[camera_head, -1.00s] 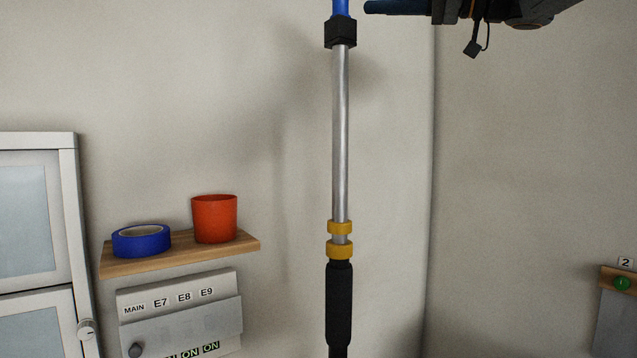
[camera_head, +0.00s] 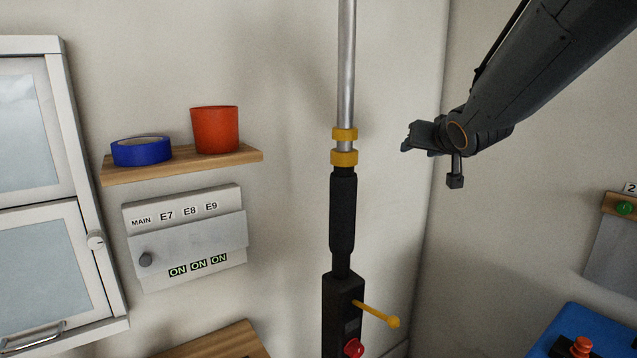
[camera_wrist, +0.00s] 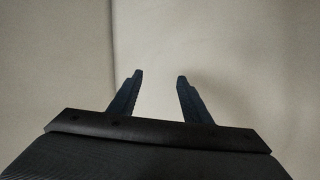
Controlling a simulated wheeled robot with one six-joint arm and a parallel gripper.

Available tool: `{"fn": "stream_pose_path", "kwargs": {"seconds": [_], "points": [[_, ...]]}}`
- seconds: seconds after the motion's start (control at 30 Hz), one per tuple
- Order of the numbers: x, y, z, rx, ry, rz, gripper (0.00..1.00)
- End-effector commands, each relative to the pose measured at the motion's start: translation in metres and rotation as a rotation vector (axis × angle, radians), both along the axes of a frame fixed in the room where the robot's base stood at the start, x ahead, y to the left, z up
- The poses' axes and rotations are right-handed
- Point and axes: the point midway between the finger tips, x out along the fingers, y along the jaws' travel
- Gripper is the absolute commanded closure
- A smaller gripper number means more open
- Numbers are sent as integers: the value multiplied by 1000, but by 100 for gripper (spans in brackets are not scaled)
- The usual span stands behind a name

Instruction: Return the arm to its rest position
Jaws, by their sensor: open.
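My arm (camera_head: 535,75) reaches in from the upper right of the head view and ends near the wall corner. My gripper's fingers are not clearly seen there. In the wrist view my gripper (camera_wrist: 158,88) is open, with two dark blue fingers apart and nothing between them. Only plain wall shows beyond the fingertips. In the head view the wrist end is to the right of the upright pole and apart from it in the picture.
A pole (camera_head: 343,215) with yellow clamps stands mid-view, a yellow lever (camera_head: 378,314) at its base. A shelf (camera_head: 190,165) holds blue tape (camera_head: 141,151) and a red cup (camera_head: 214,130). Below is a breaker panel (camera_head: 185,240); left, a cabinet (camera_head: 60,190). A blue box (camera_head: 590,325) is lower right.

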Motion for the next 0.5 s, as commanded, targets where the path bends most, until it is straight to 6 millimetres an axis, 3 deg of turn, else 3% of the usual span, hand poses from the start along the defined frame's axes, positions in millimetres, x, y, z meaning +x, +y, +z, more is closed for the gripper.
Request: {"fn": "stream_pose_path", "kwargs": {"seconds": [0.03,0.2,0.4,0.5], "points": [[-14,1,-33,-11,76,-14,56],[-76,4,-134,-58,348,-40,56],[-172,17,-231,-94,675,-13,56],[-221,25,-266,-101,820,16,56]]}}
